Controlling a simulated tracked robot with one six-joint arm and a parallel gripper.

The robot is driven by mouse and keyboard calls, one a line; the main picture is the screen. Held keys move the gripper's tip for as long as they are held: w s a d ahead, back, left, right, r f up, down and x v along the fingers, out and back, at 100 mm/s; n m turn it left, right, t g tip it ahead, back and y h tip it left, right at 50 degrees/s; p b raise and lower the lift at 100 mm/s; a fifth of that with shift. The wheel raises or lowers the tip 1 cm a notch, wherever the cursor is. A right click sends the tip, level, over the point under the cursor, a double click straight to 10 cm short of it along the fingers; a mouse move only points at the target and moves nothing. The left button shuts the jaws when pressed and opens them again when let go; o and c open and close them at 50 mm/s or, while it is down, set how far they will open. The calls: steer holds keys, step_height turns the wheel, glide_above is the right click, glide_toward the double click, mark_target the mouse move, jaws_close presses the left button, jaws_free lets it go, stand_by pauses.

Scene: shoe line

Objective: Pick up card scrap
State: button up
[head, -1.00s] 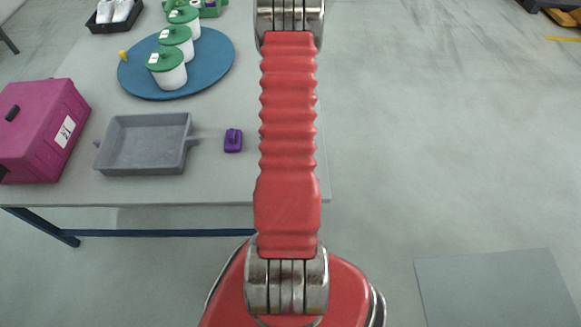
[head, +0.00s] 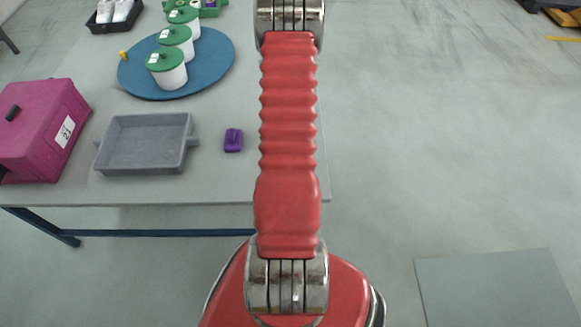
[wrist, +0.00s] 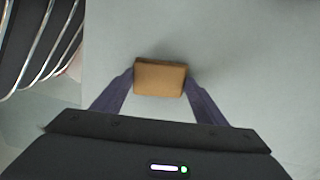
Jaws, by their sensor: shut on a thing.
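The card scrap (wrist: 160,77) is a small brown block in the wrist view. My gripper (wrist: 160,82) is shut on it, with one dark finger against its left side and the other against its right side. A pale grey surface lies behind the block; I cannot tell whether the block touches it. My gripper and the card scrap do not show in the head view, where only my red arm is seen.
The grey table (head: 200,190) bears a grey tray (head: 145,165), a purple object (head: 233,140), a magenta box (head: 40,130) and a blue round board (head: 205,85) with white, green-lidded pots (head: 168,75). A grey mat (head: 495,285) lies on the floor at right.

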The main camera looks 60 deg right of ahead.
step_height(320, 180, up, 10)
stand_by(0.9)
stand_by(0.5)
steer(key=w+a+r+n, duration=0.4)
steer(key=w+r, duration=0.1)
steer(key=w, duration=0.5)
steer(key=w+a+r+n, duration=0.4)
steer(key=w+r+n, duration=0.1)
steer(key=w, duration=0.5)
steer(key=w+a+r+n, duration=0.4)
steer(key=w+a+r, duration=0.15)
steer(key=w, duration=0.55)
steer(key=w+a+r+n, duration=0.3)
steer(key=a+r, duration=0.3)
steer(key=a, duration=0.4)
steer(key=w+a+r+n, duration=0.4)
steer(key=a+r+n, duration=0.1)
steer(key=a, duration=0.5)
steer(key=w+a+r+n, duration=0.4)
steer(key=a+r, duration=0.3)
steer(key=a, duration=0.3)
steer(key=shift+w+r, duration=0.25)
